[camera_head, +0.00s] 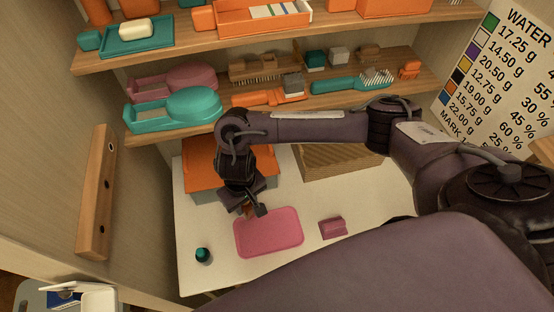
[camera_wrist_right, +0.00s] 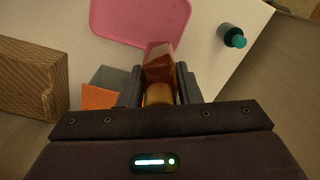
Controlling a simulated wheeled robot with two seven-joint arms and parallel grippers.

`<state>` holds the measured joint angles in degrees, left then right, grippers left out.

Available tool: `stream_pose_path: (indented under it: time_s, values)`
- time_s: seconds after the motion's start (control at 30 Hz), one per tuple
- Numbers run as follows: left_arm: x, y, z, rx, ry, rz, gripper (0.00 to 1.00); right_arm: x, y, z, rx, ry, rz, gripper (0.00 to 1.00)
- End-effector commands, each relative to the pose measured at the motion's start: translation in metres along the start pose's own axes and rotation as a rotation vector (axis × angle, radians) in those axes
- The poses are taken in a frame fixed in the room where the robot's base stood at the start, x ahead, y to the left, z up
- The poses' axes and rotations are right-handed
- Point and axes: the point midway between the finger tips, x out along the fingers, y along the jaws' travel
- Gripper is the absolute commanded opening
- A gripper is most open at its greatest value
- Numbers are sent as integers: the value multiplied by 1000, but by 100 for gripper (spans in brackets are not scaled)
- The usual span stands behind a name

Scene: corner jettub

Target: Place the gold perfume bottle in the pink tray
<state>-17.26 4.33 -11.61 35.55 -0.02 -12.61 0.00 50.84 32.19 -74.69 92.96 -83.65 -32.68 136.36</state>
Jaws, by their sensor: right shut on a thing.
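The pink tray (camera_head: 270,238) lies flat on the white table; part of it also shows at the top of the right wrist view (camera_wrist_right: 125,18). My right gripper (camera_head: 252,210) is at the tray's back left corner. It is shut on the gold perfume bottle (camera_wrist_right: 160,92), an amber-brown faceted piece with a gold part, between its fingers in the right wrist view. In the head view the bottle is mostly hidden by the gripper. I cannot tell how high it is above the table. My left gripper is not in view.
A small teal-capped dark bottle (camera_head: 203,255) stands left of the tray, and a pink block (camera_head: 333,228) lies right of it. An orange box (camera_head: 215,165) and a ribbed brown box (camera_head: 340,161) are behind. Loaded shelves (camera_head: 160,60) overhang the table's back.

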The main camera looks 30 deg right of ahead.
Motion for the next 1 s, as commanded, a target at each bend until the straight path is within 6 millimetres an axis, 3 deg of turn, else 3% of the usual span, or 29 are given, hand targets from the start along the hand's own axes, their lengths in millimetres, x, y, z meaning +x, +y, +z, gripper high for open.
stream_pose_path:
  time_s: [0.17,0.37,0.53,0.67,0.83,0.9,1.0]
  values:
    - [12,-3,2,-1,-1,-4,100,32,-2,4,35,-7,-3,0]
    - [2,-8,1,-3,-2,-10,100,41,-8,-3,25,11,-15,0]
    - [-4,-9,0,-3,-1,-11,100,59,-1,6,35,-13,-4,0]
    - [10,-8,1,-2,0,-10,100,73,-8,-1,25,8,-13,0]
    - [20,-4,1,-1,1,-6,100,92,-2,5,33,-10,-6,0]
    - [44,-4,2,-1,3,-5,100,114,0,2,26,-3,1,0]
    - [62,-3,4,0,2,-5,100,132,0,1,26,-1,2,0]
